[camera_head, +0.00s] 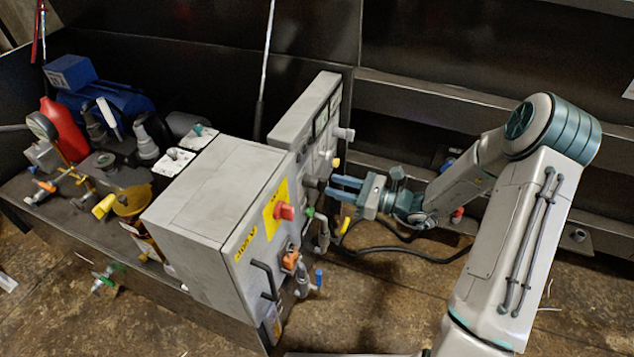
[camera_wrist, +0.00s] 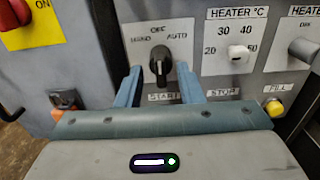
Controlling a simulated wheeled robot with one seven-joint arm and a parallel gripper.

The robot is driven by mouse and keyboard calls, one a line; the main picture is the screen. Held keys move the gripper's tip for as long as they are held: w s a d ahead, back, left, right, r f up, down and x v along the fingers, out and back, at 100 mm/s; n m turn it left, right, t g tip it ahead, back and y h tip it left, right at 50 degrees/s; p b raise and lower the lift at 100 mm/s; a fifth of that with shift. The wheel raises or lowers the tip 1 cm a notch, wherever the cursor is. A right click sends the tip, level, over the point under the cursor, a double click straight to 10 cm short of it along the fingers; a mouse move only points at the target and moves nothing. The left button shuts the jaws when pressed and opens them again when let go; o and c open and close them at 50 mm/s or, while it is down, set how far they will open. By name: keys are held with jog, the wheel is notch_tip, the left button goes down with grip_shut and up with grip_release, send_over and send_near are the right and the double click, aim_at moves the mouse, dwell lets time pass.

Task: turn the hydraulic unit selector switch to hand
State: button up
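The selector switch (camera_wrist: 160,65) is a black knob on a grey panel, below the labels HAND, OFF and AUTO. Its handle stands roughly upright, toward OFF. My gripper (camera_wrist: 158,76) is open, with one blue-grey finger at the left and one at the right of the knob. Gaps show between fingers and knob; whether the tips reach its depth is hard to tell. In the head view my gripper (camera_head: 344,188) points left at the panel of the grey control box (camera_head: 298,112), very near its face.
A heater dial (camera_wrist: 238,53) is right of the knob, with a yellow FILL button (camera_wrist: 273,108) lower right. A larger grey cabinet (camera_head: 205,190) with a red switch (camera_head: 285,211) stands beside the panel. A black cable (camera_head: 380,249) hangs below my gripper.

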aim_at(317, 181)
jog(key=x, duration=0.6)
jog(key=shift+b, duration=0.35)
jog(key=c, duration=0.6)
jog(key=n+b, duration=0.2)
jog(key=n, duration=0.1)
jog(key=n+b, duration=0.1)
jog(key=n, duration=0.1)
jog(key=shift+s+f, duration=0.2)
jog(key=shift+f, duration=0.05)
jog(key=shift+s+n+b, duration=0.15)
jog(key=shift+n+b, duration=1.55)
jog(key=shift+n, duration=0.2)
jog(key=shift+r, duration=0.1)
